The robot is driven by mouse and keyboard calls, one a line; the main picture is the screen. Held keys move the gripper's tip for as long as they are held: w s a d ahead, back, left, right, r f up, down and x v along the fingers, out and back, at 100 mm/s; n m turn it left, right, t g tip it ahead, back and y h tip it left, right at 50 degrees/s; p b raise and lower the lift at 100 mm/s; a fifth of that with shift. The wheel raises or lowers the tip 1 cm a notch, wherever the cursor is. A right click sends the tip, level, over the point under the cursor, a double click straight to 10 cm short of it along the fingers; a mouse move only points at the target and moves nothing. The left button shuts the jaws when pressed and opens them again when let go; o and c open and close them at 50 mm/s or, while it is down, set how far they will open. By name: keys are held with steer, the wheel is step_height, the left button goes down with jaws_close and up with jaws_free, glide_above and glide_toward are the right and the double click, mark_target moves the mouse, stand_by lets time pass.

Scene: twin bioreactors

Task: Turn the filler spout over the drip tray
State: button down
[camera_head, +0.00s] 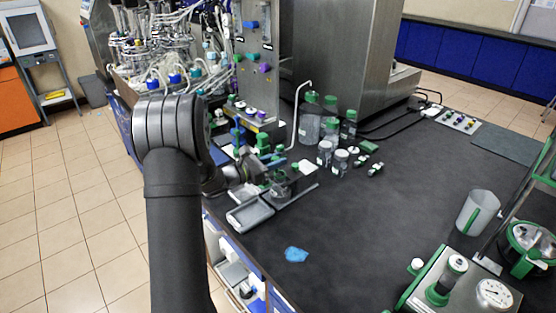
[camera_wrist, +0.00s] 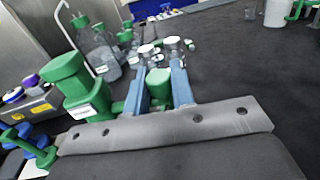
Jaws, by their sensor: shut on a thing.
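My gripper (camera_wrist: 161,75) shows its two blue-grey fingers in the wrist view, shut on a green block (camera_wrist: 158,88), which looks like the filler spout's handle. In the head view my gripper (camera_head: 268,177) is low over the bench's left edge, among small green and grey parts. The spout's outlet and its direction are hidden or too small to tell. A shallow grey tray (camera_head: 238,220), likely the drip tray, lies on the bench edge just in front of the gripper. A green labelled fitting (camera_wrist: 72,80) stands left of the fingers in the wrist view.
Clear bottles with green caps (camera_head: 309,121) and small white-lidded jars (camera_head: 340,162) stand behind and right of the gripper. A thin bent white tube (camera_head: 295,110) rises nearby. A blue crumpled piece (camera_head: 296,254) lies in front. The dark bench to the right (camera_head: 400,215) is mostly clear.

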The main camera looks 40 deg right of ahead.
steer(key=w+a+m+g+y, duration=0.3)
steer(key=a+m+g+y, duration=0.2)
steer(key=g, duration=0.6)
steer(key=shift+a+m+g+y, duration=0.15)
steer(key=shift+m+g+y, duration=0.15)
steer(key=shift+m+y, duration=1.15)
steer(key=shift+m+h, duration=0.45)
steer(key=c, duration=1.3)
jaws_free()
steer(key=shift+o, duration=0.2)
steer(key=shift+w, duration=0.1)
steer(key=s+d+r, duration=0.3)
steer(key=s+r, duration=0.8)
steer(key=shift+s, duration=0.15)
